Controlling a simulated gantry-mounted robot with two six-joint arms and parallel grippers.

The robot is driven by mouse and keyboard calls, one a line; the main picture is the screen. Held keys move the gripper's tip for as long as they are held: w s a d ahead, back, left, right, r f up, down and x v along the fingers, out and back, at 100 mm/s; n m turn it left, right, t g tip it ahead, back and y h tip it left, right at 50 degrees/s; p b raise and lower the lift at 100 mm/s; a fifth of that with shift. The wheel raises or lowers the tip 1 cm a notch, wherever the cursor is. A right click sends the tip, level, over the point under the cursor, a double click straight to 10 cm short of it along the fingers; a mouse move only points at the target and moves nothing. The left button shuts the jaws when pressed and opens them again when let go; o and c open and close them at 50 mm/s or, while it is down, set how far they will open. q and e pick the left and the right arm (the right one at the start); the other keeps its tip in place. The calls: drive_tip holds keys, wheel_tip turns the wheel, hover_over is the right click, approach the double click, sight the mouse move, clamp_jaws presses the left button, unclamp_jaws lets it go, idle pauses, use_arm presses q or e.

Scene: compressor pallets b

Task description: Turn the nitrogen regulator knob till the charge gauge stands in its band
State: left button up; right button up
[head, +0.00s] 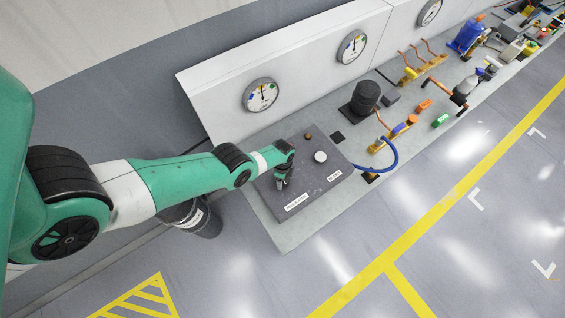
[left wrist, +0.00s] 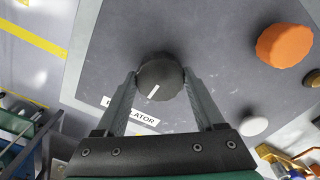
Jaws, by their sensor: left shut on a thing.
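The black regulator knob (left wrist: 160,72), with a short white pointer line, stands on the dark grey panel (head: 318,188) above a partly covered "REGULATOR" label (left wrist: 117,103). My left gripper (left wrist: 160,86) is shut on the knob, one finger on each side. In the head view my left gripper (head: 282,182) points down at the panel and mostly hides the knob. A round white gauge (head: 261,95) on the wall behind the panel has a dark needle pointing roughly upward and coloured patches. I cannot read its name, or tell whether the needle is in a band. My right gripper is not in view.
A white knob (head: 320,156) sits near the "BLEED" label (head: 334,176). An orange knob (left wrist: 284,45) shows in the left wrist view. A second gauge (head: 351,46), a black cylinder (head: 366,96) and a blue hose (head: 391,160) lie further right. A dark bin (head: 203,222) stands under my arm.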

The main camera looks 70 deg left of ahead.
use_arm(q)
drive_tip(key=m, duration=0.5)
drive_tip(key=shift+m, duration=0.3)
idle(0.4)
drive_tip(key=o, duration=1.4)
drive_tip(key=shift+c, duration=0.2)
